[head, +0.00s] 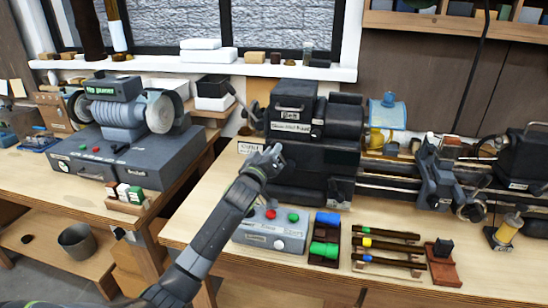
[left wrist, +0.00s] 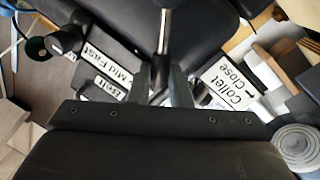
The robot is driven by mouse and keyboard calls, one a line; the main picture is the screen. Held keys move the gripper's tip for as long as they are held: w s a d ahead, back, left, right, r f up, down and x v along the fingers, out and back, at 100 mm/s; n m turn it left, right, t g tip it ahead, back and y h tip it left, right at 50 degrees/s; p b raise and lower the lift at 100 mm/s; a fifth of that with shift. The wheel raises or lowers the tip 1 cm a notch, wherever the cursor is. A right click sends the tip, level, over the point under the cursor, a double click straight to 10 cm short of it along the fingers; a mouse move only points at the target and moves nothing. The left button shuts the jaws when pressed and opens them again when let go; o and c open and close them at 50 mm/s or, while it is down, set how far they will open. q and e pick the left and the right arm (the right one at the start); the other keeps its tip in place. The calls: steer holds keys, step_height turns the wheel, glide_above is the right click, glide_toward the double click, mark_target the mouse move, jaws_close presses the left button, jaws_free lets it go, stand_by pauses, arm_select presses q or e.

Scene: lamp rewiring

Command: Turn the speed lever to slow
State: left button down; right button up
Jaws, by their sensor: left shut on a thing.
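The lathe headstock (head: 291,103) is a dark block with a "Slow Mid Fast" label (head: 290,127) on its front. This label also shows in the left wrist view (left wrist: 103,67), with its Slow end partly hidden near my fingers. My left gripper (head: 274,152) is in front of the headstock, just below that label. In the left wrist view its fingers (left wrist: 162,84) are closed around the speed lever, a thin metal rod (left wrist: 164,32). The lever's gripped end is mostly hidden. My right gripper is not in view.
A "Collet Close" label (left wrist: 230,83) is beside the fingers. A black-knobbed lever (head: 238,100) sticks out left of the headstock. Below are a grey button box (head: 266,235) and a green-and-blue block holder (head: 325,240). A grinder (head: 128,110) stands on the left bench.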

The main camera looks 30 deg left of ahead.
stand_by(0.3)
arm_select(q)
steer(key=c, duration=1.3)
jaws_free()
steer(key=shift+a, duration=0.1)
steer(key=shift+c, duration=0.2)
steer(key=shift+s+f, duration=0.1)
steer(key=s+d+f+b, duration=0.1)
steer(key=s+b, duration=0.2)
steer(key=s, duration=1.4)
steer(key=shift+d+f, duration=0.15)
steer(key=shift+f, duration=0.25)
